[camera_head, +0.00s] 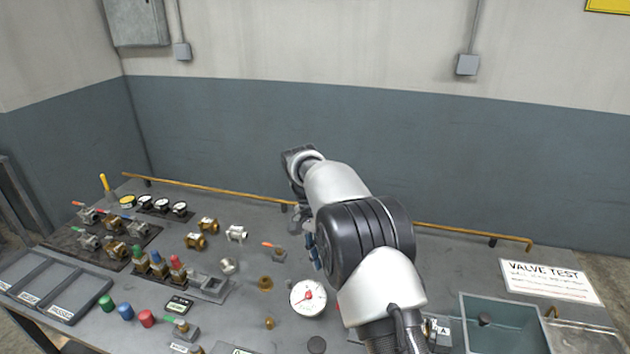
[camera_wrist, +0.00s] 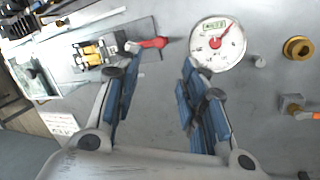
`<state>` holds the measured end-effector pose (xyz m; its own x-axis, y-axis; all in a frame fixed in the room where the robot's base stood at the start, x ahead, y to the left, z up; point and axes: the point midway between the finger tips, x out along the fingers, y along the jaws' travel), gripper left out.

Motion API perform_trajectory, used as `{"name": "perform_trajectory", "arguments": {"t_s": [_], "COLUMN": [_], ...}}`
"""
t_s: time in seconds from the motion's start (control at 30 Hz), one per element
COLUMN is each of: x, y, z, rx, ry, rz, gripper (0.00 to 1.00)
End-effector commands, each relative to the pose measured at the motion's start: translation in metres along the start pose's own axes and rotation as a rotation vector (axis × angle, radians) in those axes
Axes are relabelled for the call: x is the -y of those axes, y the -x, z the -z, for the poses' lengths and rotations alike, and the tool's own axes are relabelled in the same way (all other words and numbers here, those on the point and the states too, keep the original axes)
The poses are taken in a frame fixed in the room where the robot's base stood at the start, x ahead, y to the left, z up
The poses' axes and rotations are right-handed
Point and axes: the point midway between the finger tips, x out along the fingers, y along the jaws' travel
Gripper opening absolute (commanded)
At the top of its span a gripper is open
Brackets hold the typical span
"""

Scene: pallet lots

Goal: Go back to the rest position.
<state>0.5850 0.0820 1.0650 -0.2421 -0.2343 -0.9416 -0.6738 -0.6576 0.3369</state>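My gripper (camera_wrist: 158,80) shows in the wrist view with its two blue-padded fingers spread apart and only bare grey bench top between them. It is open and empty. In the head view my arm reaches over the bench, and its wrist hides most of the gripper; only some blue padding shows left of the dark joint. The white pressure gauge (camera_head: 308,297) with a red needle lies left of my arm. The same gauge (camera_wrist: 218,44) is just beyond the right finger in the wrist view.
Several valves (camera_head: 113,250) stand on a dark board at the left, near a grey sorting tray (camera_head: 52,285). A yellow rail (camera_head: 220,190) runs along the bench's back edge. A green-grey bin (camera_head: 505,325) and a VALVE TEST sign (camera_head: 550,281) are at the right.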

Motion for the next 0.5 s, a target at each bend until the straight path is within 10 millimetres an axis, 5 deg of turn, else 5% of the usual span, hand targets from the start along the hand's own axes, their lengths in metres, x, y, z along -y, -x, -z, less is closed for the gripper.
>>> {"name": "perform_trajectory", "arguments": {"t_s": [0.17,0.5], "x": [-0.026,-0.146], "y": [0.031,0.105], "z": [-0.001,-0.036], "rx": [-0.014,-0.108], "ry": [0.050,0.286], "rz": [0.052,0.244], "gripper": [0.39,0.39]}}
